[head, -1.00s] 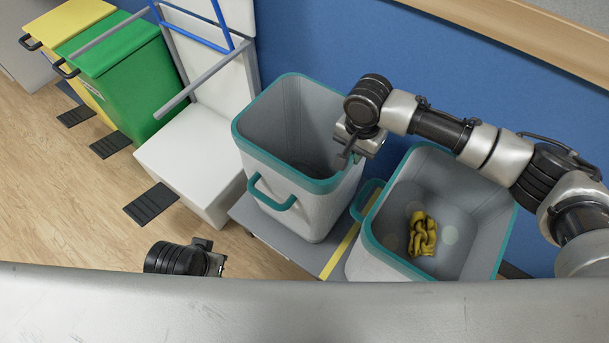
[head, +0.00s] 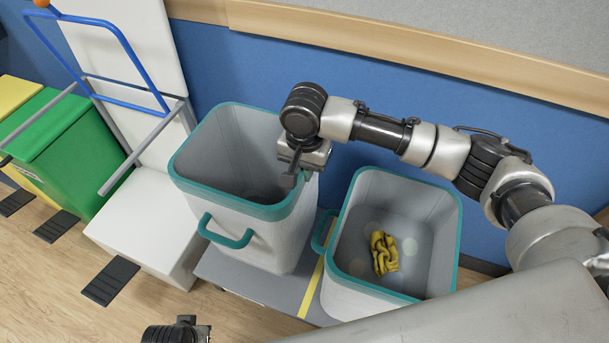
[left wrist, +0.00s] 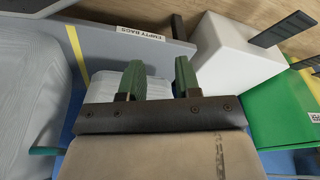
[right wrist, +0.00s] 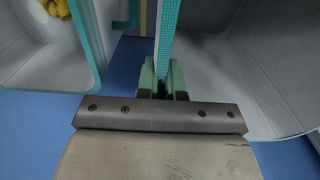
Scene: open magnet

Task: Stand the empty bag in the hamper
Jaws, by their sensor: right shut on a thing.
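The empty grey bag (head: 240,235) with a teal rim and handle stands upright on a grey platform. My right gripper (head: 290,176) is at its right rim; in the right wrist view the fingers (right wrist: 162,82) are shut on the teal rim. What looks like the hamper, a white unit (head: 150,225) with a foot pedal, a raised white panel and a blue tube frame (head: 130,50), stands left of the bag. My left gripper (left wrist: 160,82) is open, fingers apart, with a pale ribbed surface behind them; only its wrist part shows at the head view's bottom edge.
A second grey bag (head: 345,265) with a teal rim, holding a yellow thing (head: 384,253), stands right of the yellow stripe. The platform edge carries a label, "EMPTY BAGS" (left wrist: 140,33). Green (head: 75,140) and yellow (head: 20,95) bins stand left. A blue wall runs behind.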

